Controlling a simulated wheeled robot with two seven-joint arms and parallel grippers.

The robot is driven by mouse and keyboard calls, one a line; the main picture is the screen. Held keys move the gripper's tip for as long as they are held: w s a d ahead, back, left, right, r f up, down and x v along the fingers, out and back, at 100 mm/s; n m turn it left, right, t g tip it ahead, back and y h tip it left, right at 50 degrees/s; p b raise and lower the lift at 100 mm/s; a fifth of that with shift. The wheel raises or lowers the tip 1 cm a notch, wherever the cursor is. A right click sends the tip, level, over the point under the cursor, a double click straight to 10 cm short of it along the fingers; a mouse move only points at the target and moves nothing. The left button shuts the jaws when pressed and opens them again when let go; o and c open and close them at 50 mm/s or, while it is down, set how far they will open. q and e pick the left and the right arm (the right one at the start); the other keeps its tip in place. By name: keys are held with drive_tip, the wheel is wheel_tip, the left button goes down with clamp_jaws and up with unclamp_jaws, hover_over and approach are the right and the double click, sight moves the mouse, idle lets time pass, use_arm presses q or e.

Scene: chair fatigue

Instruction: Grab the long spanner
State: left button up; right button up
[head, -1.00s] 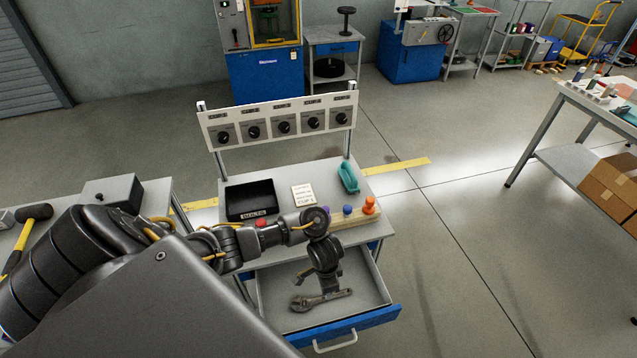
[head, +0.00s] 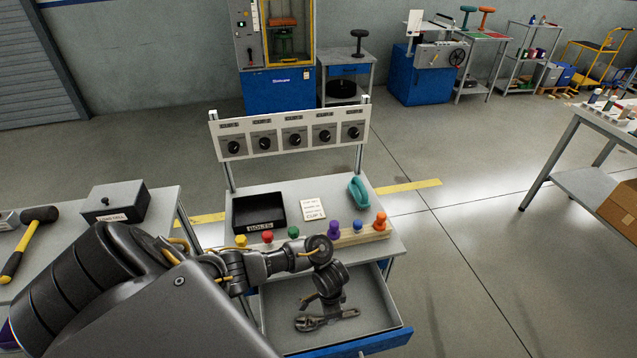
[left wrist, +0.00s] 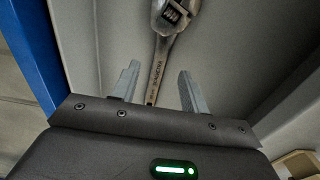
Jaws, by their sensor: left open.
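A grey metal spanner (head: 345,315) lies in the open drawer (head: 380,316) of the workbench, its wide jaw end to the left. In the left wrist view the spanner (left wrist: 171,48) has its head at the top and its shank running down toward the space between my fingers. My left gripper (head: 325,303) hangs down into the drawer area over the spanner and partly hides it. In the left wrist view my left gripper (left wrist: 158,80) is open, with a finger on each side of the shank. Contact cannot be told. My right gripper is not in view.
The bench top (head: 290,205) above the drawer carries a black bolts bin (head: 259,226), coloured knobs and a teal handset (head: 357,191). A dial panel (head: 295,135) stands behind. The blue drawer front (head: 385,342) and drawer walls surround the spanner. A hammer (head: 22,250) lies on the left table.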

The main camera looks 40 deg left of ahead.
sight(315, 321)
use_arm(q)
wheel_tip(315, 321, down, 4)
drive_tip(key=shift+r+b, duration=0.25)
drive_tip(key=shift+b, duration=0.25)
clamp_jaws()
